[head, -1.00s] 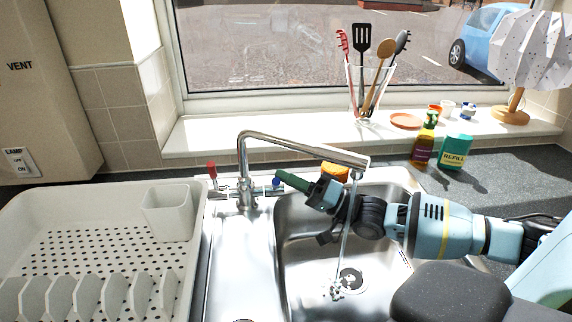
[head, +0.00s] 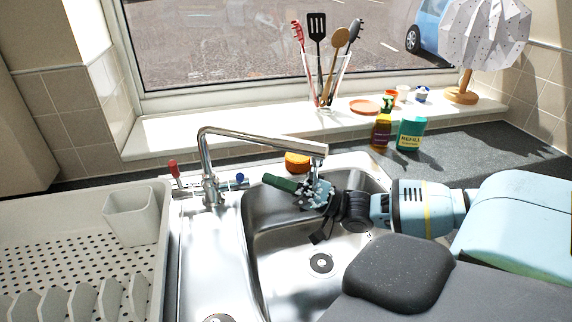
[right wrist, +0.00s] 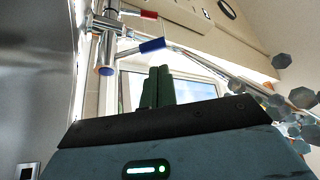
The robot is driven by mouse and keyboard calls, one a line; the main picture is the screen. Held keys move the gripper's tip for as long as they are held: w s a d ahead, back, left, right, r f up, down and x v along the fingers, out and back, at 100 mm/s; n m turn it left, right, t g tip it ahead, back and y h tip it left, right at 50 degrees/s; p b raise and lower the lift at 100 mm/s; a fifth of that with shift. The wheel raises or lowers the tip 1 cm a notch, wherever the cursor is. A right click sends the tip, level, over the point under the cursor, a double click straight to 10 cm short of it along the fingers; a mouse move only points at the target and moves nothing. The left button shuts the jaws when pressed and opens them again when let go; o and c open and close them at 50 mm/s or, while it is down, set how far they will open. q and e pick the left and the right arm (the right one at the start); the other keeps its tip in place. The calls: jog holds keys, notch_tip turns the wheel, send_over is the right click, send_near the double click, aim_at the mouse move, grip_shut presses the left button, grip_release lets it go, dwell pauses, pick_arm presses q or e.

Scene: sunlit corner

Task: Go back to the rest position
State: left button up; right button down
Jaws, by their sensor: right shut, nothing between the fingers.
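My right gripper (head: 270,181) reaches over the sink (head: 272,258) from the right. Its green fingers are shut with nothing between them, pointing left toward the tap's (head: 211,175) blue lever (head: 241,178) but apart from it in the head view. In the right wrist view the shut fingers (right wrist: 158,88) stand side by side, below the blue lever (right wrist: 152,45). The gripper's body lies under the tap's spout (head: 315,148), and water (head: 318,192) splashes on it. Grey-blue drops also show in the right wrist view (right wrist: 290,98). My left gripper is out of view.
A white dish rack (head: 110,262) is left of the sink. An orange sponge-like item (head: 297,162) lies behind the sink. A brown bottle (head: 381,131) and a green refill pack (head: 411,134) stand at the back right. Utensils in a glass (head: 325,90) and a lamp (head: 482,45) stand on the sill.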

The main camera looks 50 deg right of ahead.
jog(key=shift+v, duration=1.2)
